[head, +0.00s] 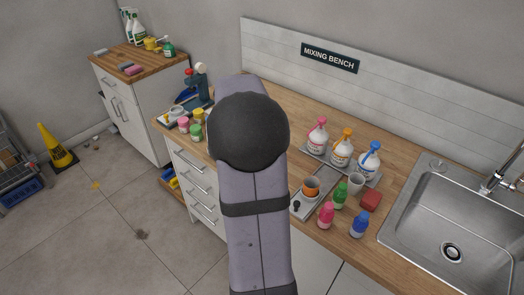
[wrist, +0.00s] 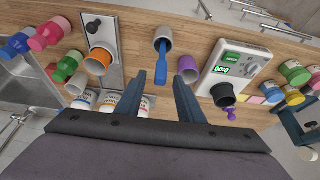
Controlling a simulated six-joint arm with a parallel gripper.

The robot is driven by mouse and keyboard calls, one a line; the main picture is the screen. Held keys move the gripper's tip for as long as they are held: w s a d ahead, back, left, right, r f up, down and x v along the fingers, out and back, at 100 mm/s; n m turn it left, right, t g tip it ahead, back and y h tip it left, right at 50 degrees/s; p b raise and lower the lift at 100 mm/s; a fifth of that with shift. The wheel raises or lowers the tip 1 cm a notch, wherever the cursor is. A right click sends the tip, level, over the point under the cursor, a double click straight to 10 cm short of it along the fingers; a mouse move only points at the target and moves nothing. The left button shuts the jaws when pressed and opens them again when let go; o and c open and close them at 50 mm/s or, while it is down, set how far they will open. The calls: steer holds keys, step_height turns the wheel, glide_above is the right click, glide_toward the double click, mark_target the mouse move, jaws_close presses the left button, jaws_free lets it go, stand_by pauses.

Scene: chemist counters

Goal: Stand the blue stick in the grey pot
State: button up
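The blue stick (wrist: 160,62) shows in the wrist view, its thin end in the mouth of a light grey pot (wrist: 164,32) and its wider end sticking out towards my gripper. My gripper (wrist: 163,82) is open, with its two dark blue fingers apart on either side of the stick's wide end in the picture. I see no contact between the fingers and the stick. A darker grey pot (wrist: 224,93) stands to the right, by the white device. In the head view my arm hides my gripper, the stick and both these pots.
A purple pot (wrist: 187,68) and a white device (wrist: 232,68) stand to the right in the wrist view. An orange pot (wrist: 98,62) stands on a metal tray to the left, near several bottles. The sink (head: 450,225) lies right in the head view.

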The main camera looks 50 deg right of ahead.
steer(key=b+v, duration=0.2)
steer(key=v, duration=0.5)
stand_by(0.4)
steer(key=shift+a+r, duration=0.1)
stand_by(0.8)
